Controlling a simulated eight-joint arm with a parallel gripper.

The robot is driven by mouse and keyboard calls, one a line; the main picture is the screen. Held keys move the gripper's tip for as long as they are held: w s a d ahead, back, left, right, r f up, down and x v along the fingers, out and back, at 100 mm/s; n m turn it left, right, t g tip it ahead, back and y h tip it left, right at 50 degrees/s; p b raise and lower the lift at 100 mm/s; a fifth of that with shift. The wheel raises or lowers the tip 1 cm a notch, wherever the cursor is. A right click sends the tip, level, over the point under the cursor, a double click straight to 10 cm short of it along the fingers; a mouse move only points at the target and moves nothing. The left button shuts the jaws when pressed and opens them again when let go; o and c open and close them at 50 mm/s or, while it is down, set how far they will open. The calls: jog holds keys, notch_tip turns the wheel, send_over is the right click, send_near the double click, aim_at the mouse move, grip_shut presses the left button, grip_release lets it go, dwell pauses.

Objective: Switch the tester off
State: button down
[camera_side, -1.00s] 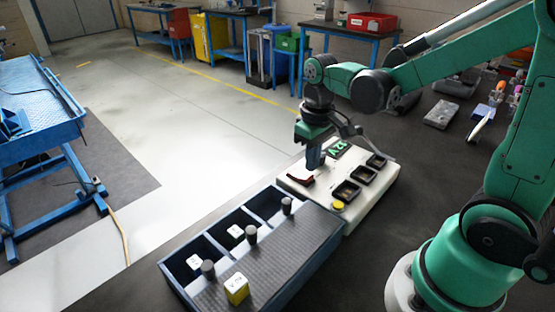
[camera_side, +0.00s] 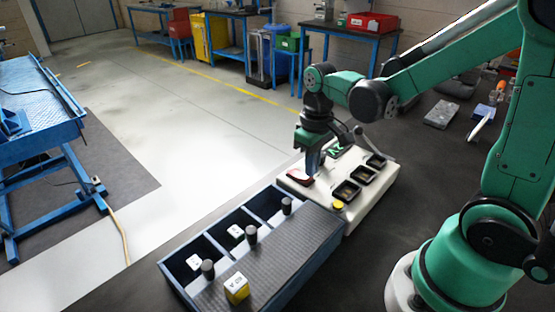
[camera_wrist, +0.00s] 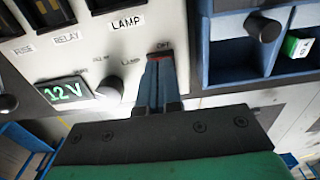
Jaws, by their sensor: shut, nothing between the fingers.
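The tester (camera_side: 362,208) is a pale box with several dark sockets, a yellow button (camera_side: 338,205) and a red switch (camera_side: 299,177) at its left end. In the wrist view its panel (camera_wrist: 100,52) shows a lit green "12 V" display (camera_wrist: 68,91). My gripper (camera_side: 312,174) points down at the red switch and is shut and empty. In the wrist view the closed fingertips (camera_wrist: 159,60) lie at the red switch (camera_wrist: 158,55), beside the label "OFF". The fingers cover most of the switch, and I cannot tell whether they touch it.
A blue tray (camera_side: 180,283) with compartments and dark pegs stands in front of the tester. A yellow cube with a white top (camera_side: 236,288) rests on its dark mat. Loose items, including a grey block (camera_side: 440,115), lie on the bench behind.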

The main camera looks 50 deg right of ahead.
jog(key=shift+f, duration=0.85)
dwell(0.5)
jog(key=shift+r, duration=0.1)
notch_tip(320, 180, up, 7)
dwell(0.6)
jog(key=shift+a, duration=0.1)
jog(key=shift+s+a+r+t, duration=0.2)
jog(key=shift+s+a+t, duration=0.15)
jog(key=shift+a+t, duration=0.65)
jog(key=shift+s+a+r+t, duration=0.3)
jog(key=shift+a+t, duration=0.35)
jog(key=shift+t, duration=0.7)
jog(key=shift+s+a+r+t, duration=0.1)
jog(key=shift+s+a+t, duration=0.3)
jog(key=shift+a+t, duration=0.6)
jog(key=shift+d, duration=0.15)
